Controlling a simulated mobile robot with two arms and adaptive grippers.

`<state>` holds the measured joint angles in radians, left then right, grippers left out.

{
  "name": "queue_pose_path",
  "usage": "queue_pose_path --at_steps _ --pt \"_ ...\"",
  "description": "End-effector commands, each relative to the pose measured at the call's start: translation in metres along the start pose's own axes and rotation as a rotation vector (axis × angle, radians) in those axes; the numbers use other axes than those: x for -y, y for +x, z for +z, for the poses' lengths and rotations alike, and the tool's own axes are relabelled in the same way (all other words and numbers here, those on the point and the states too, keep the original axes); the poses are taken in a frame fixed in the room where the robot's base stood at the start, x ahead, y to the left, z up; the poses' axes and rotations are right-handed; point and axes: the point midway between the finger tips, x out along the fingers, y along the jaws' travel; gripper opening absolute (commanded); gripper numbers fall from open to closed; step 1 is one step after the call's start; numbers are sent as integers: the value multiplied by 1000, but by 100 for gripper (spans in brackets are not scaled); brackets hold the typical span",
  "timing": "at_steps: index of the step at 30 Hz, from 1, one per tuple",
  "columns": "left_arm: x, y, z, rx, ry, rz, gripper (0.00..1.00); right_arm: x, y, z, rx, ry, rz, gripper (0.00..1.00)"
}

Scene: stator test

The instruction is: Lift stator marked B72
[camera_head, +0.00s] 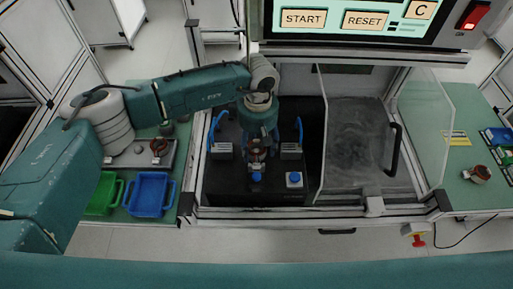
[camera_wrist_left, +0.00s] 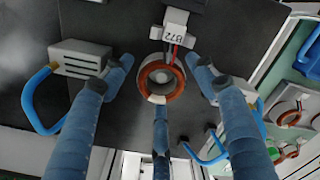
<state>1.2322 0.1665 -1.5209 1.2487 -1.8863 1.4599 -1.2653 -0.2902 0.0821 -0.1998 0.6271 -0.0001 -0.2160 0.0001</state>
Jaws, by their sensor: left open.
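The stator marked B72 (camera_wrist_left: 162,80) is a copper-coloured ring with a white tag (camera_wrist_left: 175,32) on its lead. It lies on the dark plate of the test station and also shows in the head view (camera_head: 257,153), partly covered by my gripper. My left gripper (camera_wrist_left: 161,84) is open, with blue fingers to the left, right and near side of the ring. It holds nothing; whether any finger touches the ring I cannot tell. In the head view my left gripper (camera_head: 257,150) points down over the stator. My right gripper is not in view.
Blocks with blue handles (camera_head: 222,150) (camera_head: 291,150) flank the stator. A clear door (camera_head: 425,125) stands at the right of the station. The left table holds another stator (camera_head: 159,147), a green bin (camera_head: 103,193) and a blue bin (camera_head: 150,194). Another stator (camera_head: 481,173) lies on the right table.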

Motion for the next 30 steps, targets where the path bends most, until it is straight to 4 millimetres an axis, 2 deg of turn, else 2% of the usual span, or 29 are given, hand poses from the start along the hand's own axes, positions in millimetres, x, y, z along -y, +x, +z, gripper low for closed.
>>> queue_pose_path --at_steps 5,9,12,19,22,29,30 --pt "0 1 0 0 0 0 56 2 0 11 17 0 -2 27" --pt "0 0 0 1 0 0 28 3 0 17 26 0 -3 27" --pt "0 0 0 1 0 1 11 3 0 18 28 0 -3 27" --pt "-1 -2 0 1 0 1 10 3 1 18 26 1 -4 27" --pt "-2 -9 0 2 0 4 10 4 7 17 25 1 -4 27" --pt "-2 -52 -1 -2 1 7 10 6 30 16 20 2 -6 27" --pt "-2 -60 -1 -2 0 6 4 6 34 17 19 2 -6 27"
